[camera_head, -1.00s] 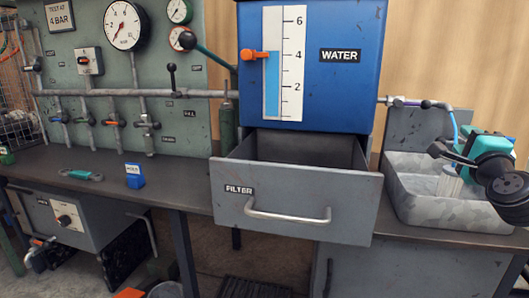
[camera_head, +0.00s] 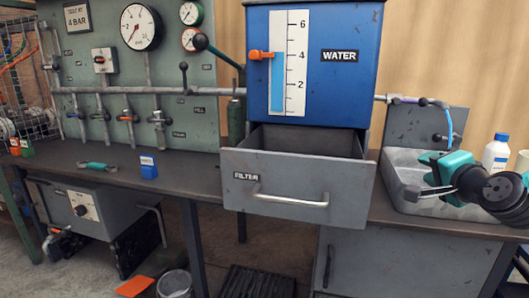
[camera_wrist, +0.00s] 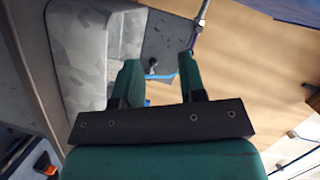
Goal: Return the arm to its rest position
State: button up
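My arm shows at the right of the head view, with black joints and a teal gripper body. My gripper (camera_head: 418,192) hangs over the grey metal basin on the bench. In the wrist view, the two teal fingers of my gripper (camera_wrist: 160,72) stand apart with a clear gap and nothing between them. The gripper is open and empty.
The grey basin (camera_head: 393,182) lies below my gripper. A blue water tank (camera_head: 345,85) stands left of it, above an open filter drawer (camera_head: 240,190) that juts past the bench. A white bottle (camera_head: 495,155) stands behind my arm. A thin pipe (camera_head: 400,100) runs above the basin.

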jog(key=s+a+f+n+g+y, duration=0.2)
jog(key=s+a+f+n+g, duration=0.5)
jog(key=f+n, duration=0.1)
jog(key=s+f+n+g+h, duration=0.2)
jog(key=s+f+n+g, duration=0.3)
jog(key=s, duration=0.5)
jog(key=s+a+r+n+g+y, duration=0.4)
jog(key=s+a+r+n, duration=0.5)
jog(key=s+a, duration=0.4)
notch_tip(320, 180, up, 36)
jog(key=w+a+m+p, duration=0.1)
jog(key=p, duration=3.5)
jog(key=shift+w+m, duration=0.3)
jog(key=shift+m, duration=0.1)
